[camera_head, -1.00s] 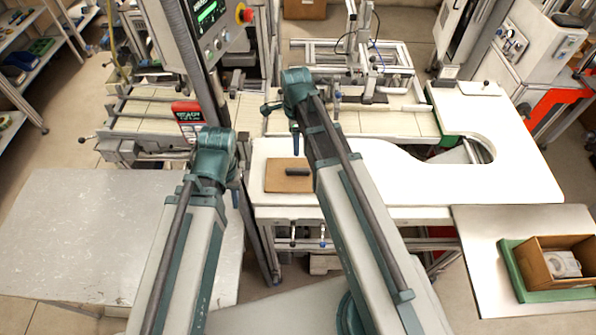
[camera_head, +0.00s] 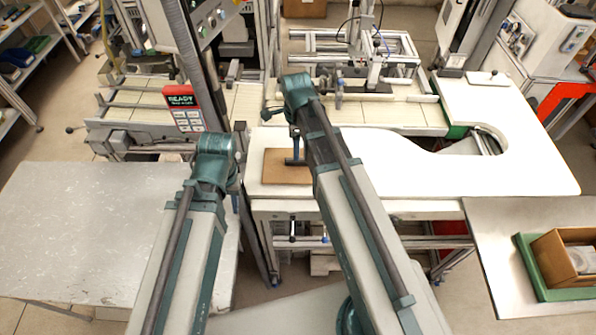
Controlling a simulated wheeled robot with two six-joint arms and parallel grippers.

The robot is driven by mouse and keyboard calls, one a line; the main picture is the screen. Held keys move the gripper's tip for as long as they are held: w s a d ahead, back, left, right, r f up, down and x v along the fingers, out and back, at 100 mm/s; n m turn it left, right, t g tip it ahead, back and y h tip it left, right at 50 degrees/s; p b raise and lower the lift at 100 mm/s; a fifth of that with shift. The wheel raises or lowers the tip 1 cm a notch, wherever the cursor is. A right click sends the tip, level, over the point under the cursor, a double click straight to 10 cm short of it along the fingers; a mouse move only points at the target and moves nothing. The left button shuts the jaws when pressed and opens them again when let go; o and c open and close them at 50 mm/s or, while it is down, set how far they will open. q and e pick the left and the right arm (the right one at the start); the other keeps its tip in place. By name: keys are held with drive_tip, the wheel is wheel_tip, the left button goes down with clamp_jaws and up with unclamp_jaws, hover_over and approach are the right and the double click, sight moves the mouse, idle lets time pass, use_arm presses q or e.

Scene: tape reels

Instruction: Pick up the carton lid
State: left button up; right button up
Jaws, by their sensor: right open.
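The carton lid (camera_head: 277,168) is a flat brown square with a dark bar-like handle (camera_head: 298,162), lying on the white worktop (camera_head: 370,178). My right arm covers its right edge. My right gripper (camera_head: 295,147) is open, pointing down over the lid, its blue finger overlapping the handle in the picture. I cannot tell whether they touch. The open brown carton (camera_head: 553,254) stands on a green mat (camera_head: 530,268) at the far right, with a pale object inside. My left gripper (camera_head: 238,202) hangs left of the worktop, mostly hidden behind its wrist, and its jaws cannot be made out.
A bare grey table (camera_head: 80,235) is at the left. A red and black READY panel (camera_head: 183,108) and a dark upright post stand near my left wrist. Frames and rails lie behind the worktop. The worktop is clear right of my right arm.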

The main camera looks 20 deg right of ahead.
sight(298, 163)
drive_tip(key=shift+s+d+f+b, duration=0.1)
drive_tip(key=shift+s+f+b, duration=0.05)
drive_tip(key=shift+f+b, duration=1.2)
drive_tip(key=shift+s+d+f+b, duration=0.1)
drive_tip(key=shift+s+f+b, duration=0.05)
drive_tip(key=shift+f+b, duration=1.2)
clamp_jaws()
